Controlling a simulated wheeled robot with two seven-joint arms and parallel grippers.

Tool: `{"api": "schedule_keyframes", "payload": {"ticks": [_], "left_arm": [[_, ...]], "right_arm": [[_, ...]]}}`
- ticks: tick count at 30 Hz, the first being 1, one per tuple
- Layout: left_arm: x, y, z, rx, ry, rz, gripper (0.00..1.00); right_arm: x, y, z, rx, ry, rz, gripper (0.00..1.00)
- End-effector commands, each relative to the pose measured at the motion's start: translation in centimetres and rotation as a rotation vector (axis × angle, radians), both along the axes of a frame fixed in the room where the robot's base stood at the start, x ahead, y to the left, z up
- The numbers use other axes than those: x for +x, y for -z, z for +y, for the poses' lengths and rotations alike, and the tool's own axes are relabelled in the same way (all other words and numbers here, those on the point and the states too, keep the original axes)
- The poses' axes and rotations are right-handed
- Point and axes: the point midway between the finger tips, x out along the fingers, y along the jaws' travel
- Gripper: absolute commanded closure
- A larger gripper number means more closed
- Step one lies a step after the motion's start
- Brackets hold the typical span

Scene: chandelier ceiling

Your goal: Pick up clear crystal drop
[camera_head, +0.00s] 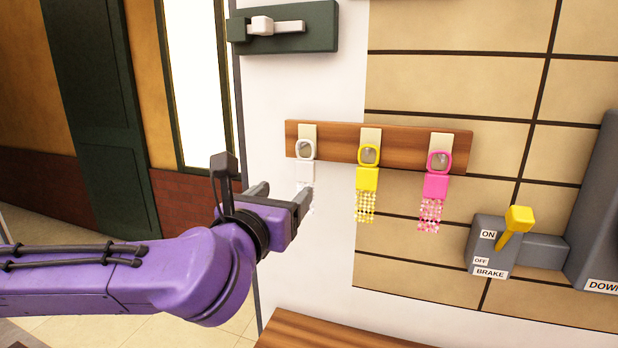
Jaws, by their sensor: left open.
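The clear crystal drop (305,170) hangs at the left end of a wooden rack (334,147) on the wall. It has a whitish ring on top, a pale block below and clear beads under that. My left gripper (284,190) is open, with its fingers at the left of the drop's lower part. The right fingertip overlaps the beads in the picture and hides part of them. I cannot tell whether it touches them. My right gripper is not in view.
A yellow drop (367,180) and a pink drop (435,187) hang to the right on the same rack. A brake box (491,250) with a yellow lever is at right. A green door latch (285,30) is above. A wooden surface (320,335) lies below.

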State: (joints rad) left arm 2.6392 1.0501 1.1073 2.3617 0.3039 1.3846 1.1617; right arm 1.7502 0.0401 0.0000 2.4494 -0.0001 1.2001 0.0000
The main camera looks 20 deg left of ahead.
Motion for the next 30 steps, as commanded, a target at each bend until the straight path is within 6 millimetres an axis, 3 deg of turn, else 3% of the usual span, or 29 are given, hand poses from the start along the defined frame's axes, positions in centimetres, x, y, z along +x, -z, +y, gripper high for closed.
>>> {"api": "schedule_keyframes", "payload": {"ticks": [3, 15, 23, 26, 28, 29, 30], "left_arm": [[2.5, -0.2, -0.6, 0.001, 0.009, 0.004, 0.32], [8.4, 0.1, -1.4, 0.003, 0.012, 0.003, 0.32], [9.0, 0.3, -1.3, 0.002, 0.012, 0.001, 0.32], [9.0, 0.3, -1.3, 0.002, 0.012, 0.001, 0.58], [9.0, 0.3, -1.3, 0.002, 0.012, 0.001, 0.81], [9.0, 0.3, -1.3, 0.002, 0.012, 0.001, 0.88], [8.9, 0.3, -1.3, 0.002, 0.012, 0.001, 0.88]], "right_arm": [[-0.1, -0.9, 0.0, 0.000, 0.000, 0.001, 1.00], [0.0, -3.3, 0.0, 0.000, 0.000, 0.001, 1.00], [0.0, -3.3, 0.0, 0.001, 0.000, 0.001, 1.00], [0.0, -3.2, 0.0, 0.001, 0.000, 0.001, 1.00], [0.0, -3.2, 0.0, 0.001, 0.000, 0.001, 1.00], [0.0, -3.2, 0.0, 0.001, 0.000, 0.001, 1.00], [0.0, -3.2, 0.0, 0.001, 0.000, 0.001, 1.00]]}}
